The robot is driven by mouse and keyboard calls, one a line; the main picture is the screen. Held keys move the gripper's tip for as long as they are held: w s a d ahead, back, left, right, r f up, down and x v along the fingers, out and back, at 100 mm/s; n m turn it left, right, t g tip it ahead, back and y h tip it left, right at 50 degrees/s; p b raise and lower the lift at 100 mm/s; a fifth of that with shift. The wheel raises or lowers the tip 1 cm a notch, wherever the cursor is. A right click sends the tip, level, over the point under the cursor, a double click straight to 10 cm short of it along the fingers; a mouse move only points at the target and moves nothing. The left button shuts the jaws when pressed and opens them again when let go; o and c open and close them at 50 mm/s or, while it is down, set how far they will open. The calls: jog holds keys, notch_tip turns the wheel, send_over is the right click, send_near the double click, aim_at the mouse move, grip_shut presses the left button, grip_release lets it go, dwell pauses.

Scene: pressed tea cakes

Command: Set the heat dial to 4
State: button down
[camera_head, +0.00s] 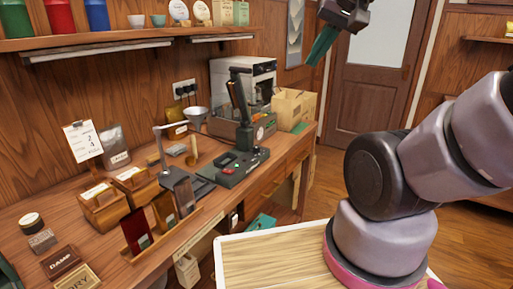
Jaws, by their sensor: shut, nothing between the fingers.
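A dark green control unit (236,167) lies on the wooden bench, with a red spot (232,172) and small dark and green parts on top. Behind it stands a grey-and-black machine (245,88) with a tall black lever and a dark green base. The heat dial is too small to pick out, and I cannot read any setting. My gripper (318,52) is high at the top of the view, right of the machine and well above the bench. Its teal fingers point down-left, are shut and hold nothing.
A clip card (82,141) with figures stands at the left of the bench (55,205). Wooden boxes (104,205), upright dark slabs (136,230) and a funnel (196,115) crowd it. A shelf (120,40) hangs above.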

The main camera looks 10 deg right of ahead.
jog(key=c, duration=0.8)
grip_release()
jog(key=shift+w, duration=0.2)
jog(key=o, duration=0.4)
jog(key=shift+w+f+g, duration=0.1)
jog(key=shift+w+g, duration=0.2)
jog(key=shift+w, duration=0.35)
jog(key=m+g+h, duration=0.3)
jog(key=m+h, duration=0.1)
jog(key=h, duration=0.1)
send_over(256, 146)
jog(key=s+a, duration=0.3)
notch_tip(256, 146, down, 28)
jog(key=x, duration=0.9)
jog(key=shift+s+d+f, duration=0.15)
jog(key=shift+d+f, duration=0.1)
jog(key=shift+f, duration=0.05)
jog(key=shift+c, duration=0.2)
grip_shut()
